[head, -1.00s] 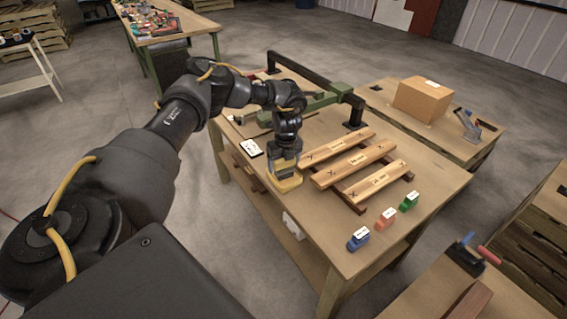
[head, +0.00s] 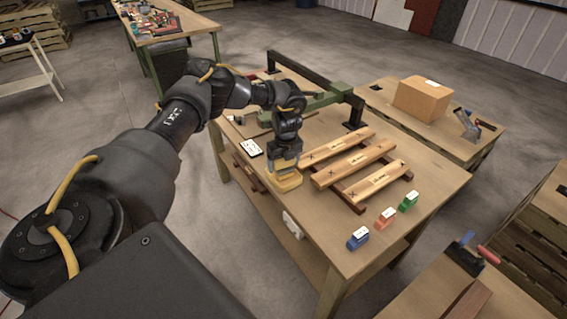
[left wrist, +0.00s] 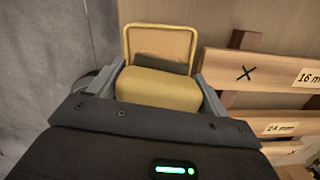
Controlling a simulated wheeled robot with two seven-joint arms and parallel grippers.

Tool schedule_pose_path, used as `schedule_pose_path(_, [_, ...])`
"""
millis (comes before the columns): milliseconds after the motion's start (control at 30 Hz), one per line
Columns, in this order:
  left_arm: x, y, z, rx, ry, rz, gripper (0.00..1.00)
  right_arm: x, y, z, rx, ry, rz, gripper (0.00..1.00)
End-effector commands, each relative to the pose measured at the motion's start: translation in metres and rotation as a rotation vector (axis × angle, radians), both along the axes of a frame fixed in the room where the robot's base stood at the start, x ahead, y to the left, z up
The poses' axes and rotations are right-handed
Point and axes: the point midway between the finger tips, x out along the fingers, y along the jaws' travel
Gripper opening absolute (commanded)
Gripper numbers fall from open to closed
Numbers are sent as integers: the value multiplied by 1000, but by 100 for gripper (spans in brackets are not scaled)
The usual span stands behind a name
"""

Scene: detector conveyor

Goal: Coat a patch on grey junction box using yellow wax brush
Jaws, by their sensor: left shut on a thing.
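My left gripper (head: 284,168) is shut on a yellow tool (head: 287,183) at the table's left side. In the left wrist view, the tool (left wrist: 158,88) is a rounded yellow block with a dark band and a flat rectangular yellow frame beyond it. One finger stands on each side of the block. I see no bristles, so I cannot tell if it is a wax brush. It is left of three light wooden planks (head: 352,163); I cannot tell if it touches the table. I can make out no grey junction box. My right gripper is out of view.
The planks carry X marks and labels and lie across dark strips on the wooden table (head: 310,235). Blue (head: 358,240), orange (head: 386,219) and green (head: 409,202) labelled blocks stand at the front right. A black and green frame (head: 325,98) spans the back. A cardboard box (head: 421,99) is farther right.

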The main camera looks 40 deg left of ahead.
Motion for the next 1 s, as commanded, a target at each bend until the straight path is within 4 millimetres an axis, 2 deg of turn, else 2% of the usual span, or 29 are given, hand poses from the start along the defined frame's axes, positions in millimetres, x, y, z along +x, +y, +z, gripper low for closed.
schedule_pose_path(267, [-1, -1, 2, -1, 4, -1, 59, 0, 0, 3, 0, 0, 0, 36])
schedule_pose_path(1000, [-1, 0, 65, -1, 2, 0, 59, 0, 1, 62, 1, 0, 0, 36])
